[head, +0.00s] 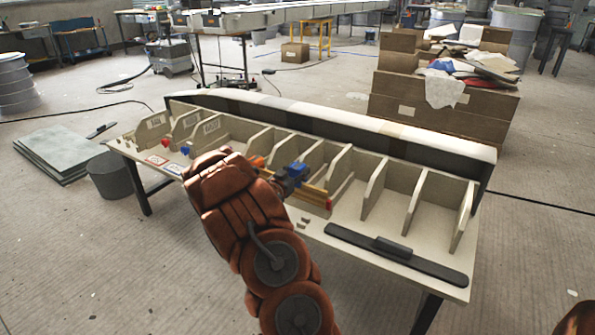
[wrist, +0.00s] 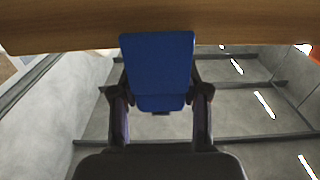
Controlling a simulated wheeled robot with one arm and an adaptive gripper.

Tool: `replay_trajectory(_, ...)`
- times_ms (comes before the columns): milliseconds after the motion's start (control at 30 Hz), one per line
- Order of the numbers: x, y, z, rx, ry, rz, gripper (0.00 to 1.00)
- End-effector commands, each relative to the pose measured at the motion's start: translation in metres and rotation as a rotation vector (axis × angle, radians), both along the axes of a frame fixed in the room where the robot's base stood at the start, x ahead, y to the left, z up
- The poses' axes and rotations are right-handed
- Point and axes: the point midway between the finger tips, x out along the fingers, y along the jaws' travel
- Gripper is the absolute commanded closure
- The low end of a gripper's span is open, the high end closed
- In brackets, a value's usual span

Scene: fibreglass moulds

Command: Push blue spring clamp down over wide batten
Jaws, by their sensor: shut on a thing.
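The blue spring clamp (head: 297,169) is in my gripper (head: 286,181), above the middle of the partitioned bench. In the wrist view the blue clamp (wrist: 158,62) sits between my two dark fingers (wrist: 160,98), which are shut on it. A wooden batten (wrist: 60,25) crosses the top of the wrist view, and the clamp's far end overlaps its lower edge. I cannot tell whether they touch. In the head view a wooden batten (head: 308,193) runs beside the clamp, partly hidden by my arm. The clamp's jaws are hidden.
An orange clamp (head: 257,161) is just left of the blue clamp, and a red piece (head: 329,204) is at the batten's right end. Upright partitions (head: 378,183) divide the bench. A black bar with a block (head: 395,252) lies at the front right.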

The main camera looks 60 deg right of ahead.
Motion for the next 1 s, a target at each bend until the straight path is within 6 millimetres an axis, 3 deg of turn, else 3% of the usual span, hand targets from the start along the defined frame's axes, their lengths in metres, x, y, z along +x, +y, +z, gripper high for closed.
replay_trajectory(1000,-0.001,-0.001,-0.019,0.0,-0.001,-0.003,0.91)
